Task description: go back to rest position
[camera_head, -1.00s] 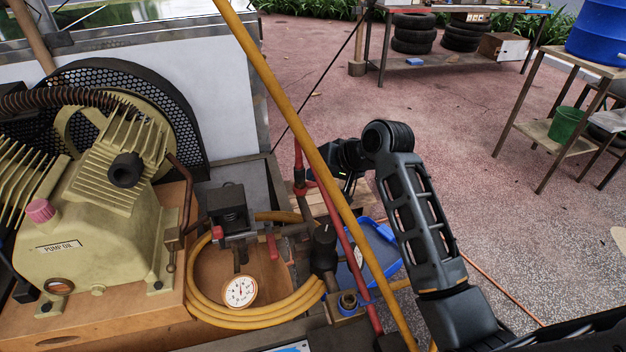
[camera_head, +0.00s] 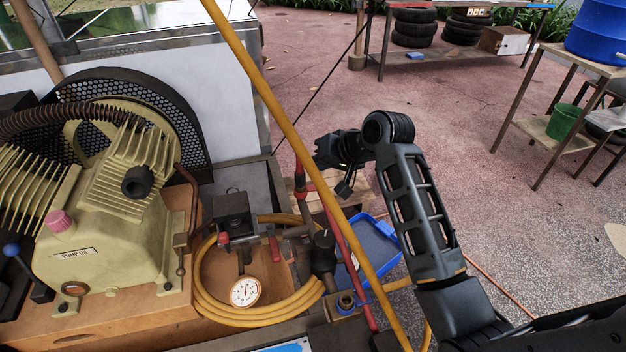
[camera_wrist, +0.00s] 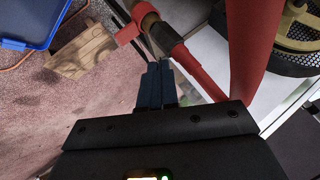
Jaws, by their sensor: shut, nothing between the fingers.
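My gripper (camera_wrist: 157,84) is shut and empty in the wrist view, with its two dark fingers side by side. Just beyond the fingertips is a pipe with a red sleeve (camera_wrist: 200,72) and a brown fitting. A thick red post (camera_wrist: 252,45) stands close on the right of that view. In the head view my arm rises from the lower right and bends back over the cart's right side. My gripper (camera_head: 345,189) hangs there near the red pipe (camera_head: 338,232), above a blue tray (camera_head: 377,240).
A compressor pump (camera_head: 105,235) with a belt guard stands at the left. A coiled yellow hose (camera_head: 205,305), a gauge (camera_head: 244,292) and a black pressure switch (camera_head: 233,213) sit beside it. A yellow pole (camera_head: 290,130) slants across the view. Open floor (camera_head: 450,110) lies behind and right.

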